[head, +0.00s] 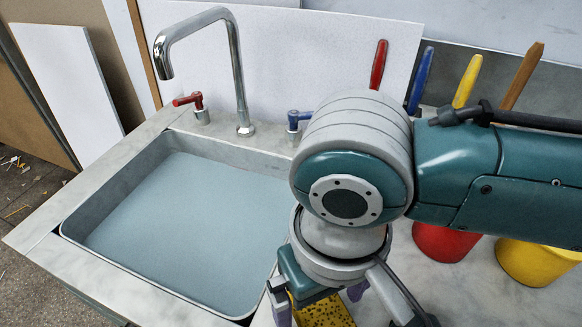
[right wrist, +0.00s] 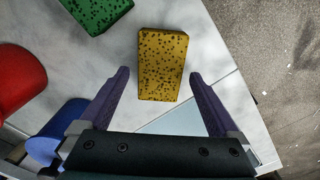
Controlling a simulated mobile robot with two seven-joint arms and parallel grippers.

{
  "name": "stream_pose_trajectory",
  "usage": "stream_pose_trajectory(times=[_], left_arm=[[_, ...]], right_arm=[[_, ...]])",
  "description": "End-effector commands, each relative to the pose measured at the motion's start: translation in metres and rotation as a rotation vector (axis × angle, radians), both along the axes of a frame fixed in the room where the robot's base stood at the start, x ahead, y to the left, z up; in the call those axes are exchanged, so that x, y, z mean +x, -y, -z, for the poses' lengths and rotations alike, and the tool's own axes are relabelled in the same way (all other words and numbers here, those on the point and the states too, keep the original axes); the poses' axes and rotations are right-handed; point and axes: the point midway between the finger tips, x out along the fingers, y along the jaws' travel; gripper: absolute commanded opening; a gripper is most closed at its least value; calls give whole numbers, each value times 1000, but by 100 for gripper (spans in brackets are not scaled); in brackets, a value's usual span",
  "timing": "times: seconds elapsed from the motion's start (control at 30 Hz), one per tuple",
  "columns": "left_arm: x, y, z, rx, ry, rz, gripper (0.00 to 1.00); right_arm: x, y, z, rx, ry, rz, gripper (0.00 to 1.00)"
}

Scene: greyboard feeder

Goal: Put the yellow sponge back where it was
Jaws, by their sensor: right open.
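The yellow sponge (right wrist: 163,62), speckled with dark spots, lies on the pale counter (right wrist: 210,45) in the right wrist view. In the head view only part of the yellow sponge (head: 328,313) shows, below my right arm at the bottom edge. My right gripper (right wrist: 159,76) is open, its two purple fingers on either side of the sponge's near half, with a gap on each side. In the head view my right gripper (head: 319,303) points down over the counter beside the sink. My left gripper is in neither view.
A green sponge (right wrist: 97,10) lies near the yellow one. A sink (head: 185,225) with a chrome tap (head: 239,75) is at the left. Red (head: 443,241) and yellow (head: 538,262) cups stand at the right. A blue cup (right wrist: 60,135) shows in the wrist view.

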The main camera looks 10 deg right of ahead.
Motion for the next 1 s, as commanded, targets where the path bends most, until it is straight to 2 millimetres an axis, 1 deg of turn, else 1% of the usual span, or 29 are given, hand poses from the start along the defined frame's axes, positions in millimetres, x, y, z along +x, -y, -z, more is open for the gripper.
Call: stream_pose_trajectory(times=[0.17, 0.3, 0.4, 0.53, 0.63, 0.77, 0.9, 0.97, 1.0], left_arm=[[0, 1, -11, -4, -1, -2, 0], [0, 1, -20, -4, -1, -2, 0], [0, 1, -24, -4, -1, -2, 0], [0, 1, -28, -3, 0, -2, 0], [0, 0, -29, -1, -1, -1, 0], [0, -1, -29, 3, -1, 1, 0], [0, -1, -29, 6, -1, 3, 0], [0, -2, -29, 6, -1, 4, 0], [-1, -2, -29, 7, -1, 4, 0]], right_arm=[[1, -1, -32, 3, 5, -1, 97], [1, -1, -65, 3, 4, -1, 97], [1, -1, -87, 3, 4, -1, 97], [1, -1, -107, 2, 2, 1, 97], [0, -1, -116, 3, 0, 0, 97], [-7, -10, -117, 50, 5, -24, 97], [-24, -32, -113, 199, 48, -77, 97], [-30, -36, -113, 264, 91, -84, 97], [-33, -34, -112, 294, 126, -80, 97]])
